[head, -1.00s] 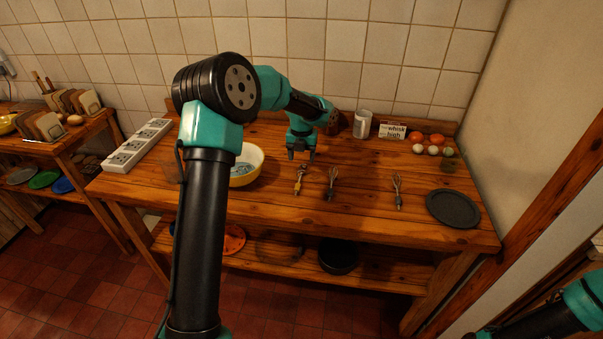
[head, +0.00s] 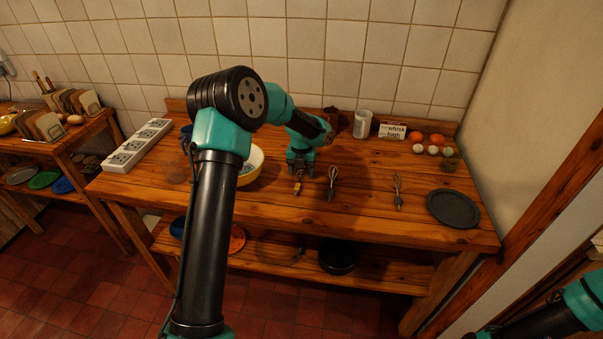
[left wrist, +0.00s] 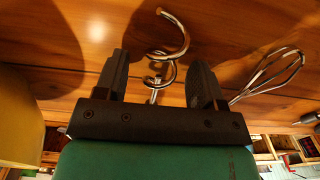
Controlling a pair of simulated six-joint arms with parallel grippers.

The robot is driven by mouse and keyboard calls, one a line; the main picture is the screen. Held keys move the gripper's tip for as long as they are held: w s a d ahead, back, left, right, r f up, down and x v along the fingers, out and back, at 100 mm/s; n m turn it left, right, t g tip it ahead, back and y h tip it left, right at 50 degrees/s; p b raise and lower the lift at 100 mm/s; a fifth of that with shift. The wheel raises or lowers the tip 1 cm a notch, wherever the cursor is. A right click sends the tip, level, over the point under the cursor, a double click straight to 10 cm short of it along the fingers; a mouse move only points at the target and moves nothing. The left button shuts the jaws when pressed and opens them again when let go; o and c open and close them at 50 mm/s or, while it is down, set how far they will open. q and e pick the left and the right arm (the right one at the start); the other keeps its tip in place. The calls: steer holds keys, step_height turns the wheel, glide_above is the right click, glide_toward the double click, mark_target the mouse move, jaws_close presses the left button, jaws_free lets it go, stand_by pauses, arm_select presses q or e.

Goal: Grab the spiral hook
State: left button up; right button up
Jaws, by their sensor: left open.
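The metal spiral hook (head: 297,187) lies on the wooden table, just below my left gripper (head: 300,170) in the head view. In the left wrist view the hook's curled end (left wrist: 184,40) shows beyond and between the two fingers of my left gripper (left wrist: 160,68). The left gripper is open, with a finger on each side of the hook's line. I cannot tell whether either finger touches it. My right gripper is out of view; only part of that arm shows at the lower right.
A whisk (head: 332,184) lies close to the right of the hook, and another utensil (head: 397,190) lies farther right. A yellow-rimmed bowl (head: 257,163) stands close on the left. A dark plate (head: 453,209), several eggs and a card reading "whisk high" (head: 392,131) are at the right.

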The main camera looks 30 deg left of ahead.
arm_select(q)
steer(key=shift+f, duration=0.1)
stand_by(0.4)
steer(key=c, duration=1)
